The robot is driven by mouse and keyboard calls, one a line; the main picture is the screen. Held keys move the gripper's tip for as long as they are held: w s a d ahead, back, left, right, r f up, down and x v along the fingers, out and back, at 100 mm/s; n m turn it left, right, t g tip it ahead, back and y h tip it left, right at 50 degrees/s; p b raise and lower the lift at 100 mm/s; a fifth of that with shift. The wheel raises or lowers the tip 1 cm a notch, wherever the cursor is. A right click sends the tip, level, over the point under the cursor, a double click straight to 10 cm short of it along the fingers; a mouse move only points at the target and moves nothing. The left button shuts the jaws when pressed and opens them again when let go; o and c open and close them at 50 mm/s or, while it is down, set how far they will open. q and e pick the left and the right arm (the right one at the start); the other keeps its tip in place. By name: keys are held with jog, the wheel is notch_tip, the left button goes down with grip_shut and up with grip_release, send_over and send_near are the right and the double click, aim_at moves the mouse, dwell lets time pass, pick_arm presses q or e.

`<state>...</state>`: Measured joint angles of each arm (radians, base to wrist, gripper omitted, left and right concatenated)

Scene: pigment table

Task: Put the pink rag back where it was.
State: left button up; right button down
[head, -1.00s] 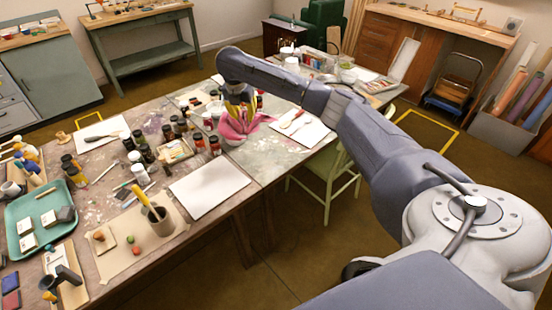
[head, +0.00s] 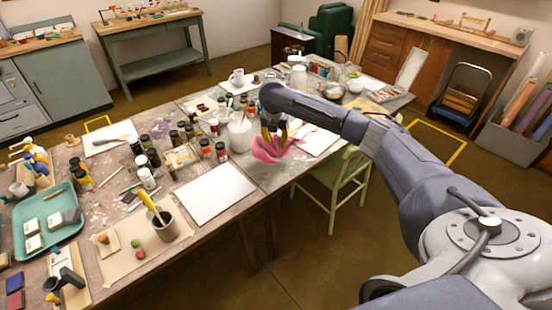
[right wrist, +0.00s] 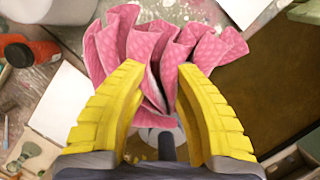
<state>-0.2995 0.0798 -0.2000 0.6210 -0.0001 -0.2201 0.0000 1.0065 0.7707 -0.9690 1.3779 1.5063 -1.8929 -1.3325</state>
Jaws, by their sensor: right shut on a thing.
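The pink rag (head: 268,153) is bunched and folded, at the right part of the table in the head view. My right gripper (head: 273,138) is shut on it from above with its yellow fingers. The rag (right wrist: 165,50) also shows in the right wrist view, gathered between the fingers and fanning out beyond them. I cannot tell whether its lower folds touch the table. The white jug (head: 239,133) stands upright just left of the rag, apart from it. My left gripper is not in view.
A white sheet (head: 213,193) lies nearer the front edge. A white mug (head: 237,77) and a metal bowl (head: 332,90) stand farther back. A green chair (head: 338,178) is at the table's front right.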

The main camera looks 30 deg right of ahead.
aim_at(275, 143)
jog(key=shift+f, duration=4.9)
jog(key=shift+f, duration=0.1)
jog(key=c, duration=1.1)
grip_release()
jog(key=shift+c, duration=0.2)
jog(key=v, duration=1.2)
jog(key=shift+s, duration=0.1)
